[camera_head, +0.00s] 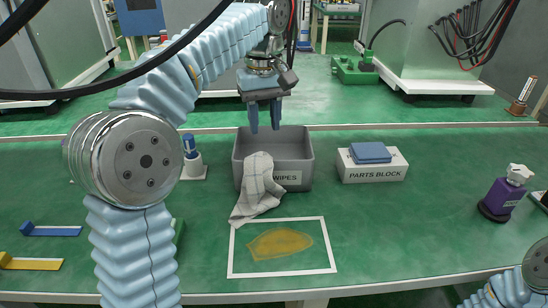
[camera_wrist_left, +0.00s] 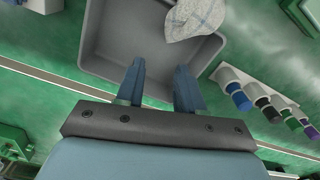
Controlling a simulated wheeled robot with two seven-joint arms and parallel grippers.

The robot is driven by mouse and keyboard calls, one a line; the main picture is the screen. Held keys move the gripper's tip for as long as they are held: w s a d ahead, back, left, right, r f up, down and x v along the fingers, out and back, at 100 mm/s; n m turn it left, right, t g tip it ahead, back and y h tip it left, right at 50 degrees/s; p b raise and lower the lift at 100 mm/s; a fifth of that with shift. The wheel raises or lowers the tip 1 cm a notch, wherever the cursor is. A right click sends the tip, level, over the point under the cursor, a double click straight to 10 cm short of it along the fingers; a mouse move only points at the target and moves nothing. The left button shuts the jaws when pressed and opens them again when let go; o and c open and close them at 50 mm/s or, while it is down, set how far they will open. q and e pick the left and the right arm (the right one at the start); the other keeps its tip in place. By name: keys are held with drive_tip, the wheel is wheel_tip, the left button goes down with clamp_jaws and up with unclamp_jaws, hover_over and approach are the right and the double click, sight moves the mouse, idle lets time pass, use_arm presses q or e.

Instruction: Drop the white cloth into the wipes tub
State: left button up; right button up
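The white cloth (camera_head: 258,187) has faint grid lines and hangs over the front wall of the grey wipes tub (camera_head: 293,150). Its upper end is at the rim and its lower end rests on the green table. In the left wrist view the cloth (camera_wrist_left: 195,18) lies over the tub's far edge, and the tub's bare floor (camera_wrist_left: 125,40) shows beside it. My left gripper (camera_head: 264,116) is above the back of the tub, pointing down, apart from the cloth. Its fingers (camera_wrist_left: 160,88) are spread with nothing between them. My right gripper is out of view.
A white-framed mat (camera_head: 280,271) with a yellow stain (camera_head: 280,244) lies in front of the tub. A parts block (camera_head: 372,171) with a blue pad (camera_head: 370,152) stands to the right. Blue and yellow brackets lie at left.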

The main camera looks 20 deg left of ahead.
use_arm(q)
drive_tip(key=o, duration=1.1)
wheel_tip(320, 180, up, 6)
drive_tip(key=shift+f, duration=0.25)
